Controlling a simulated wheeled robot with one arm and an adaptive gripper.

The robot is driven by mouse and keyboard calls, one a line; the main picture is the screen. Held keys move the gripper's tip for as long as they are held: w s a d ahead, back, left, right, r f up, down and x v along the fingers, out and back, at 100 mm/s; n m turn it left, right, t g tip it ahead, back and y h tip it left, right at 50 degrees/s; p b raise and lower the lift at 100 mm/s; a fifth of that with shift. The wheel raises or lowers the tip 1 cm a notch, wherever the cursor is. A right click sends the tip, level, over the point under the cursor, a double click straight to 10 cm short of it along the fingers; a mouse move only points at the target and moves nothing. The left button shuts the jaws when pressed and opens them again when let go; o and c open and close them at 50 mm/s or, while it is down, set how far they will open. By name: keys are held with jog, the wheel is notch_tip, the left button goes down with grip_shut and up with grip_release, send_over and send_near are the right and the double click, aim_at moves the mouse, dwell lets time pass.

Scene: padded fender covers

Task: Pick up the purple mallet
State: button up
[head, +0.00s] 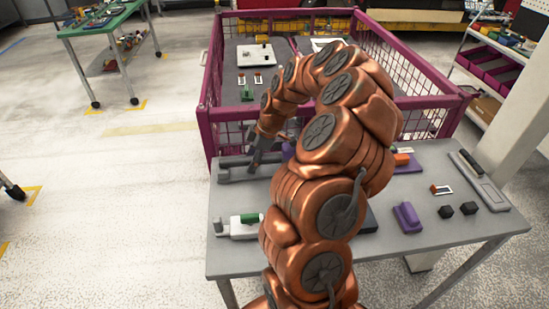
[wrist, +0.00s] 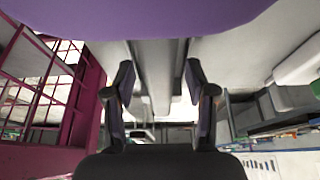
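My gripper (head: 254,160) is low over the left back part of the grey table (head: 225,262), at a long grey bar-like piece (head: 232,172). In the wrist view the gripper (wrist: 160,98) has its fingers apart, with nothing clearly held between them; grey surfaces show in the gap. A large smooth purple surface (wrist: 140,15) fills the top of the wrist view, very close to the camera. In the head view a bit of purple (head: 288,150) shows beside my gripper, mostly hidden by my arm. I cannot tell whether it is the mallet; no handle shows.
A purple block-like item (head: 408,217) stands on the right of the table, near black cubes (head: 457,210) and a grey tool (head: 484,184). A white-and-green piece (head: 240,227) lies front left. A magenta mesh-sided crate (head: 205,120) stands behind the table. Open floor lies left.

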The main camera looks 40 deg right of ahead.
grip_shut()
jog(key=shift+r, duration=0.15)
dwell(0.5)
